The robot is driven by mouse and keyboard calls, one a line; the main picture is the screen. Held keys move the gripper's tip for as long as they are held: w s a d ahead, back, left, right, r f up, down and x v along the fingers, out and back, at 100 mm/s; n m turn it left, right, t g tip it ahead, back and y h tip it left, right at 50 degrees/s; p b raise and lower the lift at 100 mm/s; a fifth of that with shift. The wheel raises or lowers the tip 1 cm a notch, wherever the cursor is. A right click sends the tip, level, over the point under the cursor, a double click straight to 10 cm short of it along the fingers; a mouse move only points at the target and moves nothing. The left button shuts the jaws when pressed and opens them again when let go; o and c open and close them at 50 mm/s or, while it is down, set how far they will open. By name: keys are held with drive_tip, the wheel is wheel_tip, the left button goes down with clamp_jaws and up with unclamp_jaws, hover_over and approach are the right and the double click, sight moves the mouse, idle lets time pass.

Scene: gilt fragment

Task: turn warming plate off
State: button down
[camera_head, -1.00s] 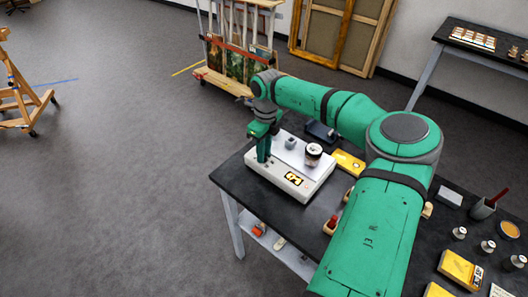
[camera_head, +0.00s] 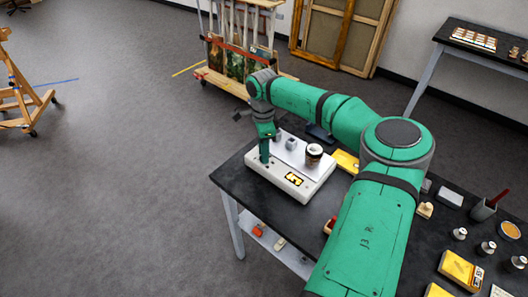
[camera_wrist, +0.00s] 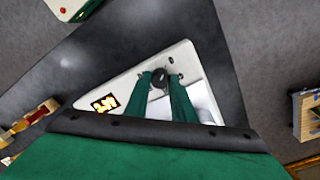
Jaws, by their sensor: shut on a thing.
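My gripper (camera_head: 265,160) points down at the plate's left front part. In the wrist view its two green fingers (camera_wrist: 162,82) are closed on the knob. In the head view the fingers hide the knob.
Yellow boxes (camera_head: 460,268), small jars (camera_head: 488,246) and a brush pot (camera_head: 482,209) stand on the table's right part. My arm spans above the table. A rack with paintings (camera_head: 237,62) stands behind. Open floor lies to the left.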

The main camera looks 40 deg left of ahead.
drive_tip(key=shift+n, duration=0.4)
drive_tip(key=c, duration=1.5)
unclamp_jaws()
drive_tip(key=r, duration=1)
drive_tip(key=shift+w+a+r, duration=0.15)
drive_tip(key=shift+a+r, duration=0.15)
drive_tip(key=shift+r, duration=0.05)
